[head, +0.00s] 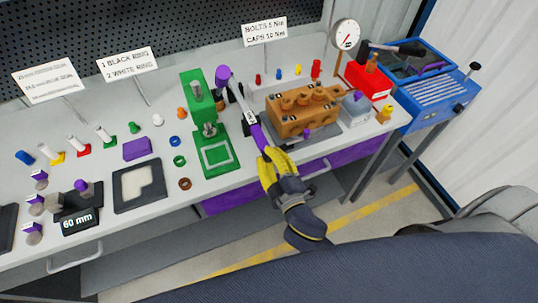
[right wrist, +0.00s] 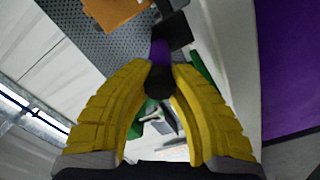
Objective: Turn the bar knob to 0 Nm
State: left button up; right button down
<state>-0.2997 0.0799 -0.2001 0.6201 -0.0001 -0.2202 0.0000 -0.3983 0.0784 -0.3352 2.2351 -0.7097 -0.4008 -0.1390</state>
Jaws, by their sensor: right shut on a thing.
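A torque bar (head: 241,105) with a pale shaft and a purple handle section slants over the bench between the green press and the orange pump block. Its far end has a purple head (head: 222,76). My right gripper (head: 268,160), with yellow fingers, is shut on the near end of the bar. In the right wrist view the black knob (right wrist: 158,82) sits between the fingertips, with the purple section (right wrist: 158,52) beyond it. The bar's setting is too small to read. My left gripper is not in view.
The green press (head: 216,155) stands left of the bar and the orange pump block (head: 303,107) right of it. A sign (head: 265,31) behind reads "NOLTS 5 Nm, CAPS 10 Nm". A white dial gauge (head: 345,34) and blue cart (head: 425,90) are at the right.

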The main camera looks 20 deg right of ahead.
jog(key=shift+n, duration=1.9)
jog(key=c, duration=1.1)
grip_release()
jog(key=shift+o, duration=0.2)
jog(key=s+d, duration=0.1)
jog(key=s, duration=1.1)
jog(key=shift+f, duration=0.1)
